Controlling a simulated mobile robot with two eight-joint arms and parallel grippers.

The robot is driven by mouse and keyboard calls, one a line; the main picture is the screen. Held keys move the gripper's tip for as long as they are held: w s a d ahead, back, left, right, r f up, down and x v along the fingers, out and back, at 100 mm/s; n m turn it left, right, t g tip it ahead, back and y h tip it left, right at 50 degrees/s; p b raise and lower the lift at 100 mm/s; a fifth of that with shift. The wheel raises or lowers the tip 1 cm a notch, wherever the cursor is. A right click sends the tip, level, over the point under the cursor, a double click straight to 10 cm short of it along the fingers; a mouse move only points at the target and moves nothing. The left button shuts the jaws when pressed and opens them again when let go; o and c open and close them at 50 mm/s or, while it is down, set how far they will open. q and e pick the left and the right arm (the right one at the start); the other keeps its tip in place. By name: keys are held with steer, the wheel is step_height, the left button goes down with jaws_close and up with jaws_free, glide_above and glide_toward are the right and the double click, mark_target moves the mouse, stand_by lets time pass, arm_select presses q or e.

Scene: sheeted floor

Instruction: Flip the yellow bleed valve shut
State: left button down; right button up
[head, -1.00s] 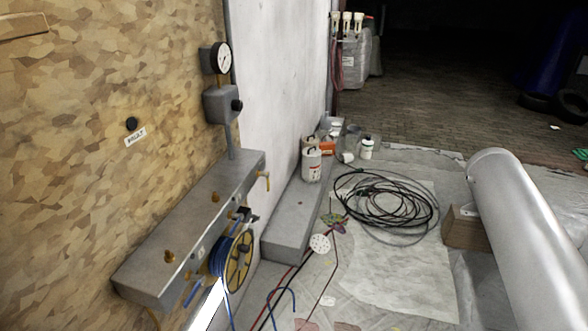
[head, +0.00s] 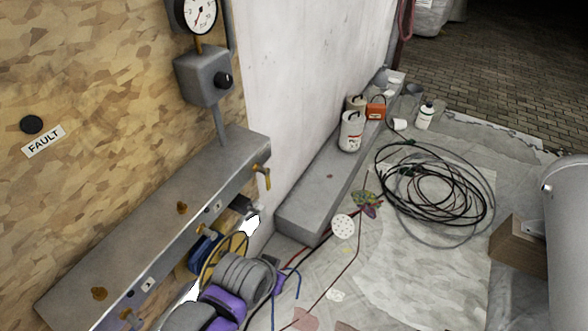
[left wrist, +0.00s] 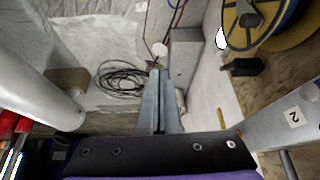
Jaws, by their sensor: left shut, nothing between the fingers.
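The yellow bleed valve (head: 262,172) is on the right end of the grey manifold (head: 150,215), its lever hanging down. A thin yellow piece, probably that lever, shows in the left wrist view (left wrist: 222,117), right of my fingers and apart from them. My left arm, grey with purple bands, enters the head view at the bottom, below the manifold and in front of the reel; its fingertips are not clear there. In the left wrist view my left gripper (left wrist: 158,72) is shut and empty. My right gripper is not in view.
A yellow reel with blue hose (head: 226,257) hangs below the manifold, close to my left arm. A grey ledge (head: 325,190) runs along the white wall. Coiled black cable (head: 435,195) lies on the sheet. A pressure gauge (head: 200,14) and grey switch box (head: 203,75) are above.

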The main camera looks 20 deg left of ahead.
arm_select(q)
steer(key=w+a+f+m+g+y+b, duration=0.1)
steer(key=w+a+f+m+y+b, duration=0.1)
steer(key=w+a+y+b, duration=0.35)
steer(key=w+a+f+m+y+b, duration=0.2)
steer(key=w+a+y+b, duration=0.1)
steer(key=w, duration=0.5)
steer(key=w+d+t+y+b, duration=0.1)
steer(key=w+d+y+b, duration=0.1)
steer(key=w+y, duration=0.2)
steer(key=w+d+t+y+b, duration=0.2)
steer(key=w+y+b, duration=0.1)
steer(key=w, duration=0.6)
steer(key=shift+d+r+m+y, duration=0.2)
steer(key=shift+d+m+y, duration=0.05)
steer(key=shift+m+y, duration=0.2)
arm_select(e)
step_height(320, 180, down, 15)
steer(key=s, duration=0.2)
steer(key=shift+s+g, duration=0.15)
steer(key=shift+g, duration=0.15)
arm_select(q)
steer(key=x, duration=1)
steer(key=shift+s+a+b, duration=0.2)
steer(key=shift+s+b, duration=0.2)
steer(key=shift+s, duration=1.65)
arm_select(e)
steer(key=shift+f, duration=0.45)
